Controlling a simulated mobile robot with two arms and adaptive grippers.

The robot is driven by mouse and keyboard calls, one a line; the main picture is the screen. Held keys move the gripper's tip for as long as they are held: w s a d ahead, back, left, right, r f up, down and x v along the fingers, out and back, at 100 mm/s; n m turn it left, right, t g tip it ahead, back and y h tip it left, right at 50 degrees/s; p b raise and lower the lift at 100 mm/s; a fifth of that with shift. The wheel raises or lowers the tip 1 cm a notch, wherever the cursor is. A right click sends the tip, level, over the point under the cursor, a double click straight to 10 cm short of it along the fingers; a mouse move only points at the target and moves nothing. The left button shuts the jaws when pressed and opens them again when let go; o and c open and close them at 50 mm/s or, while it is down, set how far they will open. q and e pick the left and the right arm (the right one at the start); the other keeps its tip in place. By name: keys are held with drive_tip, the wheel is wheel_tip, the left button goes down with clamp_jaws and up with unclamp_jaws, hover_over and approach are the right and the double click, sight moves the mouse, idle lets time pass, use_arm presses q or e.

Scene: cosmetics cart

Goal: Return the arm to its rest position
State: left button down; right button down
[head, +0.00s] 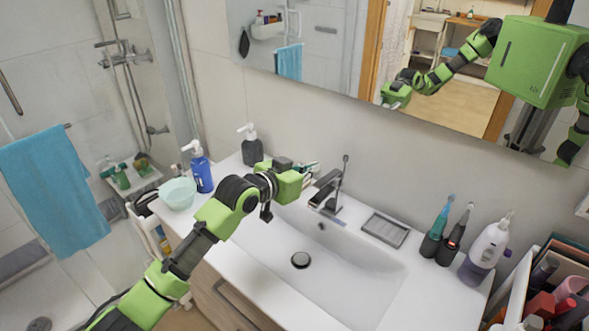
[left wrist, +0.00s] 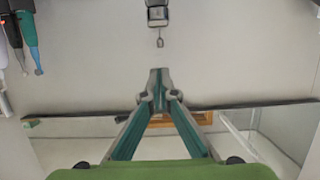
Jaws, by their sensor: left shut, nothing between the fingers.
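My left arm comes in from the lower left in the head view and reaches over the left part of the sink (head: 345,275). Its gripper (head: 311,168) is partly hidden behind my green wrist, close to the wall and left of the faucet (head: 327,190). In the left wrist view the two fingers of my left gripper (left wrist: 158,76) meet at the tips, with nothing between them. The faucet (left wrist: 158,15) shows upside down beyond them, apart from the fingertips. My right gripper is not in view.
A blue pump bottle (head: 201,168), a dark pump bottle (head: 251,146) and a pale green bowl (head: 178,193) stand beside my left forearm. Electric toothbrushes (head: 437,228) and a white bottle (head: 487,245) stand right of the sink. A mirror (head: 330,45) hangs above.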

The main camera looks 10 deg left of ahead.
use_arm(q)
drive_tip(key=b+v, duration=0.2)
drive_tip(key=v, duration=0.6)
drive_tip(key=s+a+f+g+y, duration=0.1)
drive_tip(key=s+f, duration=0.3)
drive_tip(key=f, duration=0.1)
drive_tip(key=s+a+f+n+g+y, duration=0.1)
drive_tip(key=s+f, duration=0.4)
drive_tip(key=f, duration=0.1)
drive_tip(key=s+a+f+g+y, duration=0.1)
drive_tip(key=s+f, duration=0.3)
drive_tip(key=f, duration=0.2)
drive_tip(key=shift+s+n, duration=0.35)
drive_tip(key=shift+n, duration=0.05)
drive_tip(key=s+a+f+n+g+y, duration=0.15)
drive_tip(key=s+a+f, duration=0.25)
drive_tip(key=s, duration=0.4)
drive_tip(key=s+a+f+n+g+y, duration=0.1)
drive_tip(key=s+a+f+g+y, duration=0.15)
drive_tip(key=s, duration=0.55)
drive_tip(key=s+a+f+n+g+y, duration=0.15)
drive_tip(key=s+a+f, duration=0.25)
drive_tip(key=s, duration=0.5)
wheel_tip(320, 180, down, 29)
drive_tip(key=s+m+g+b, duration=0.1)
drive_tip(key=b, duration=0.1)
drive_tip(key=s+a+f+g+b, duration=0.1)
drive_tip(key=s+a+f, duration=0.2)
drive_tip(key=s+f, duration=1.4)
